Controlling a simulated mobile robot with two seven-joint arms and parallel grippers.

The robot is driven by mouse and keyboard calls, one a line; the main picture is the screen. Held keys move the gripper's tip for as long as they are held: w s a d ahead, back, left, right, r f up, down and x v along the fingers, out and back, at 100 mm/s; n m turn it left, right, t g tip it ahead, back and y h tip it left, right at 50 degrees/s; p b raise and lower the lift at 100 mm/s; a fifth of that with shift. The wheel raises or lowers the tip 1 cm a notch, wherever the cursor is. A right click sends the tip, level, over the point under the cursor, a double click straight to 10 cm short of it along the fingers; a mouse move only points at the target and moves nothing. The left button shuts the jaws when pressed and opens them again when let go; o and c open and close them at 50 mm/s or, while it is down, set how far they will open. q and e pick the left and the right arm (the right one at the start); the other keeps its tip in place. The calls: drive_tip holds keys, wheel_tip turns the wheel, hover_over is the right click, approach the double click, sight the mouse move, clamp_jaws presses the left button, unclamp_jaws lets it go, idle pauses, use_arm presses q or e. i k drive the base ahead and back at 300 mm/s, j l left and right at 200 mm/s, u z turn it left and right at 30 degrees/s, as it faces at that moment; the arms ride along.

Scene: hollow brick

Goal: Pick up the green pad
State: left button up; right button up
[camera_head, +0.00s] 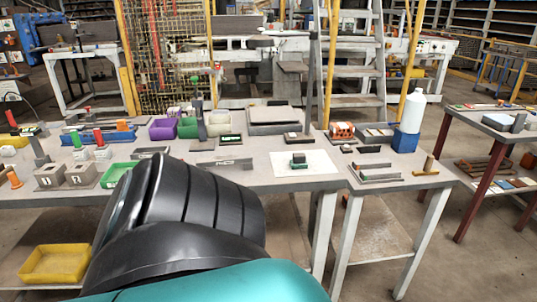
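A small dark block with green at its base (299,161) sits on a white sheet (318,169) near the front edge of the workbench, right of the picture's middle. It is the likeliest green pad, but it is too small to tell its parts apart. A large black and teal link of my arm fills the lower middle and hides part of the bench front. Neither of my grippers shows.
The grey workbench (262,178) holds a green tray (116,177), purple bins (163,129), a flat grey box (274,115) and a white bottle on a blue block (406,139). A yellow tray (55,264) lies below. A slotted grey fixture (375,172) is right of the sheet.

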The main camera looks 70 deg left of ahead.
sight(299, 161)
drive_tip(key=u, duration=2.1)
